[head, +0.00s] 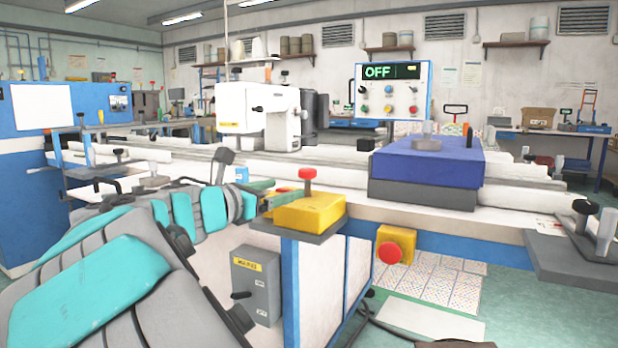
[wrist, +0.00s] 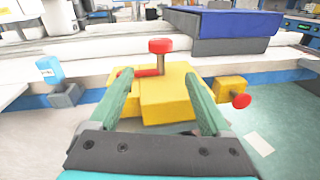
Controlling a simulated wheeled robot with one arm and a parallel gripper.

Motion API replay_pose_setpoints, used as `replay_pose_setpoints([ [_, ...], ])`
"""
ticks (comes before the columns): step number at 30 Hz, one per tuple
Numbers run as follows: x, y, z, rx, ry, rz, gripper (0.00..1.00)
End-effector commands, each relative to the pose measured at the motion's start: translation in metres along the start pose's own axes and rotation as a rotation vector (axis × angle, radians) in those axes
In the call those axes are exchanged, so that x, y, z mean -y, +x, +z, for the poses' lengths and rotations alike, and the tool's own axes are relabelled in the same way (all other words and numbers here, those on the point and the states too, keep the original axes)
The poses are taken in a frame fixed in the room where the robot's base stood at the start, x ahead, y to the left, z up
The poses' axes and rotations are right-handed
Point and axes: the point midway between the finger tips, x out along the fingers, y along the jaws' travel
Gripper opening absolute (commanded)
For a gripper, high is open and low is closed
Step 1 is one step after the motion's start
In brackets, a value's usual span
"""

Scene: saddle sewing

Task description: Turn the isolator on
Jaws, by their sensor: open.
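A yellow box (head: 310,212) with an upright red-topped knob (head: 307,174) sits on a grey plate at the bench's front corner. In the wrist view, the yellow box (wrist: 165,98) and its red knob (wrist: 160,46) are straight ahead, with a short red bar lying left of the knob. I cannot read whether this box is the isolator. My gripper (head: 283,191) is open, its green fingers at the near side of the yellow box; in the wrist view my gripper (wrist: 160,78) has one finger on each side. The knob stands beyond the fingertips. Nothing is held.
A panel display (head: 391,72) reads OFF. A red button on a yellow box (head: 396,246) is on the bench front. A grey box with a lever (head: 256,285) is below the bench. A blue block (head: 428,160) and white sewing machine (head: 258,107) stand behind.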

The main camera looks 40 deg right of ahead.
Motion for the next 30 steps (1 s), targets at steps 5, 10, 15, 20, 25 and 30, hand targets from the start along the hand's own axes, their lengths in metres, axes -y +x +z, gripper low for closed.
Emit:
replay_pose_setpoints([
  [5,-0.001,0.013,0.017,0.047,-0.110,-0.007,0.82],
  [10,-0.001,0.030,0.018,0.048,-0.118,-0.007,0.82],
  [15,-0.001,0.057,0.019,0.048,-0.116,-0.007,0.82],
  [20,-0.001,0.078,0.019,0.046,-0.115,-0.008,0.82],
  [25,0.000,0.089,0.021,0.048,-0.115,-0.007,0.82],
  [30,0.000,0.090,0.021,0.048,-0.115,-0.006,0.82],
])
